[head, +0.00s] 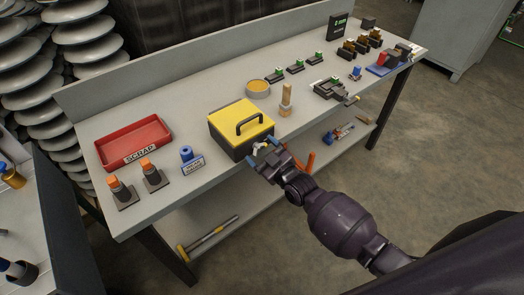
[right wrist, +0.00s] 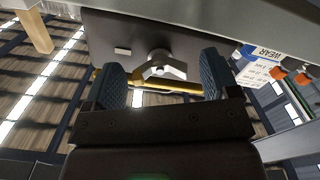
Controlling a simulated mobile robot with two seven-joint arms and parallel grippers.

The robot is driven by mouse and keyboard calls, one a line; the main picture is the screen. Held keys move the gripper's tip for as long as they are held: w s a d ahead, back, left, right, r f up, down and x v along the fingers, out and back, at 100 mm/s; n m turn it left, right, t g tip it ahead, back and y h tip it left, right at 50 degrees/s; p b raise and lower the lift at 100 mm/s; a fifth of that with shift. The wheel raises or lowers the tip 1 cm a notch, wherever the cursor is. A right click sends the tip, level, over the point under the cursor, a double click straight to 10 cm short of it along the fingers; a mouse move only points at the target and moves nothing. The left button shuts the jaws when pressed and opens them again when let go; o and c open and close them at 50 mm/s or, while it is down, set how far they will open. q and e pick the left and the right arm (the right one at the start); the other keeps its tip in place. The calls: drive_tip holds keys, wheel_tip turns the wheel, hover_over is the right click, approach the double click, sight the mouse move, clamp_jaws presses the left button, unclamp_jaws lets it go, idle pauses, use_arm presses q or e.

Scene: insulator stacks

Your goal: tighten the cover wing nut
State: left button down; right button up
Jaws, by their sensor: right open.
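The black box (head: 228,140) with a yellow cover (head: 240,117) and a dark handle stands on the bench near its front edge. A pale metal wing nut (head: 258,147) is on the box's front side. It also shows in the right wrist view (right wrist: 162,65), with its wings spread. My right gripper (head: 262,152) is open at the front of the box. In the right wrist view its two blue fingers (right wrist: 161,78) stand one on each side of the wing nut, with a gap on both sides. My left gripper is not in view.
A red scrap tray (head: 134,142), two orange-topped cones and a blue-labelled sign (head: 192,164) are left of the box. A round tin (head: 257,88) and a wooden-handled tool (head: 286,100) stand behind and right. A lower shelf (head: 215,235) holds tools.

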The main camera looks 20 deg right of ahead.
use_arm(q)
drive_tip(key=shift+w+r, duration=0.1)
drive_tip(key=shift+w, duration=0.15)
use_arm(e)
drive_tip(key=c, duration=0.9)
drive_tip(key=shift+r+m+p, duration=0.1)
drive_tip(key=shift+m+p, duration=0.2)
drive_tip(key=shift+m, duration=0.6)
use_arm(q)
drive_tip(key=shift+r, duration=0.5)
use_arm(e)
drive_tip(key=shift+m, duration=1.5)
drive_tip(key=o, duration=0.8)
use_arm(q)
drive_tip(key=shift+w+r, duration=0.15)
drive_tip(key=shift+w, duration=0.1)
use_arm(e)
drive_tip(key=shift+o, duration=0.5)
